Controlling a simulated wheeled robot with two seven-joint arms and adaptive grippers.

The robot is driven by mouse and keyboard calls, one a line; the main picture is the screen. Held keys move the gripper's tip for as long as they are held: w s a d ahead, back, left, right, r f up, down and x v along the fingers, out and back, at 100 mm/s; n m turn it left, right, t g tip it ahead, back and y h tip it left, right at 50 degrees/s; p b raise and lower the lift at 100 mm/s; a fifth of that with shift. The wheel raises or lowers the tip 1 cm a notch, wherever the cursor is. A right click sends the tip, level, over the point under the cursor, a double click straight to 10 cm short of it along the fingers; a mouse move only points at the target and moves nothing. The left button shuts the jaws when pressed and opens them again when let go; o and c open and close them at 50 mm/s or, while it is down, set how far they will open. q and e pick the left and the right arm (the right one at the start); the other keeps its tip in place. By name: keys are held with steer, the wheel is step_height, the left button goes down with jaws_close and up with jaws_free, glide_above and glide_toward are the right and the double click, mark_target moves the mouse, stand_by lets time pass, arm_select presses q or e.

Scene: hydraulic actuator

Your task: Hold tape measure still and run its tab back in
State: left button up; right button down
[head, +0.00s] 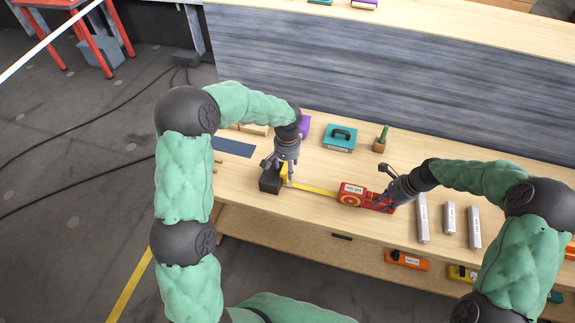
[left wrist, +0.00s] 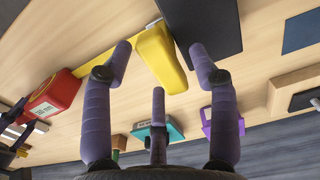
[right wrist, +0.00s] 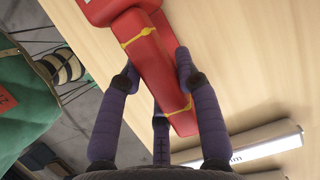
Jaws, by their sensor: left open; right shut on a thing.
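The red tape measure (head: 352,195) lies on the wooden bench, with its yellow tape (head: 315,190) drawn out to the left. My right gripper (head: 388,200) is shut on the tape measure's red body (right wrist: 155,70). The yellow tab (left wrist: 160,58) at the tape's far end stands beside a black block (head: 269,180). My left gripper (head: 283,168) is open above the tab; in the left wrist view its fingers (left wrist: 163,62) are spread to either side of the tab. Whether a finger touches the tab I cannot tell.
Several grey bars (head: 449,217) lie right of my right gripper. A blue mat (head: 233,147) lies at the left.

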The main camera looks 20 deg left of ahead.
arm_select(q)
jaws_close()
steer(key=d, duration=1.6)
steer(key=shift+d, duration=0.3)
jaws_free()
steer(key=shift+a, duration=0.1)
steer(key=shift+r, duration=0.15)
step_height(320, 180, up, 12)
